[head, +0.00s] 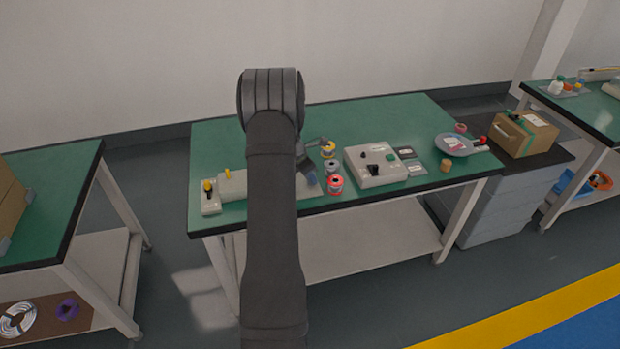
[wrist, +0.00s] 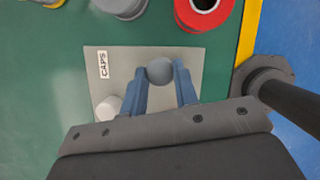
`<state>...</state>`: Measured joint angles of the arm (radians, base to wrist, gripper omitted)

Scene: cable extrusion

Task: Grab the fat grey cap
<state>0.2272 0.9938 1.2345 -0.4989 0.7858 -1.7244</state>
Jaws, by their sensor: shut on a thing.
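The fat grey cap (wrist: 160,71) shows in the wrist view as a round grey piece between the two blue fingertips of my gripper (wrist: 160,80). My gripper is shut on it. Below it is a light grey plate (wrist: 205,62) with a white label reading "CAPS". I cannot tell whether the cap still touches the plate. A white cap (wrist: 108,107) sits on the plate at lower left, partly hidden by my gripper. In the head view my gripper (head: 311,178) is low over the green table, and the cap cannot be made out there.
A red spool (head: 336,186), a grey spool (head: 332,168) and a yellow spool (head: 328,149) stand close right of my gripper on the green table (head: 400,112). A white control box (head: 376,166) is further right. The table's back is clear.

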